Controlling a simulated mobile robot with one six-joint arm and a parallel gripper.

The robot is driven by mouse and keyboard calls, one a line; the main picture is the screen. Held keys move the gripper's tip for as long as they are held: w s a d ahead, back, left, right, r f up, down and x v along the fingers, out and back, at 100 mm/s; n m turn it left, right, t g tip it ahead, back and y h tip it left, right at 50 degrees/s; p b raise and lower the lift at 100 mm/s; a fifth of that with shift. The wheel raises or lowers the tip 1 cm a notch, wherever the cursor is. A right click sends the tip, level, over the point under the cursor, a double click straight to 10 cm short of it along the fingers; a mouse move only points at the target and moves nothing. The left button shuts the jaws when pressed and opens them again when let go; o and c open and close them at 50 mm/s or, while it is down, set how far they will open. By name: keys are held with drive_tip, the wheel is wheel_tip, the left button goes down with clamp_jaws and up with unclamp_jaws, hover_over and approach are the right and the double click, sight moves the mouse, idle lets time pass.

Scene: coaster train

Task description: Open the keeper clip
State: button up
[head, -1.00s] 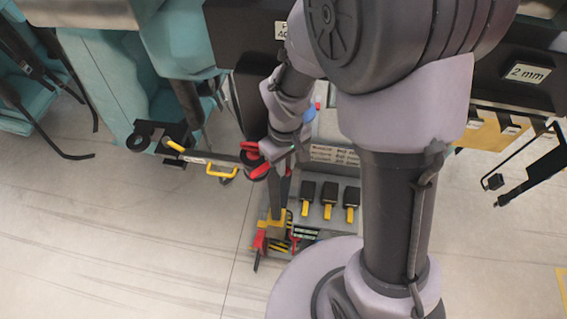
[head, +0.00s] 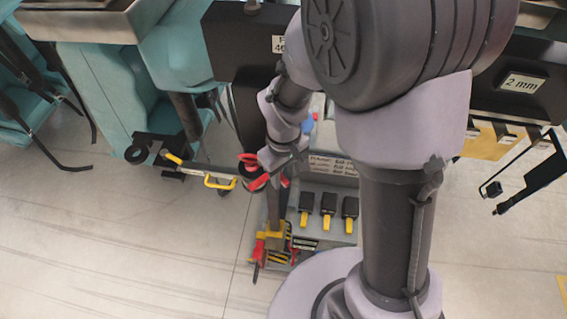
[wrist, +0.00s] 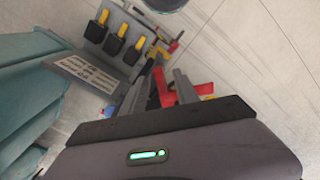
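My gripper (head: 272,180) hangs beside the end of a dark drawbar (head: 205,168) with a yellow handle (head: 220,183). A red ring-like part (head: 247,159) is at the drawbar's right end, close to my gripper. I cannot make out the keeper clip for certain; it may be among these red parts. In the wrist view my gripper (wrist: 174,92) shows grey fingers close to a red L-shaped part (wrist: 163,88) and another red part (wrist: 204,89). I cannot tell whether they touch, or how far apart the fingertips are.
A grey tool panel (head: 326,239) with several black-and-yellow tools stands below and right of my gripper. A yellow-and-red tool (head: 270,238) stands at its left edge. Teal train cars (head: 110,85) fill the upper left. Pale floor (head: 120,255) is clear at lower left.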

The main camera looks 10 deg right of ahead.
wheel_tip(320, 180, up, 17)
drive_tip(key=p, duration=0.3)
drive_tip(key=shift+f, duration=0.15)
drive_tip(key=s+d+f+m+t+y+b, duration=0.2)
drive_tip(key=s+f+m+t+b, duration=0.3)
drive_tip(key=b, duration=1.7)
drive_tip(key=s+f+m, duration=0.5)
drive_tip(key=s+f, duration=0.2)
drive_tip(key=f, duration=0.2)
drive_tip(key=shift+d+t+b, duration=0.25)
drive_tip(key=shift+t+b, duration=0.15)
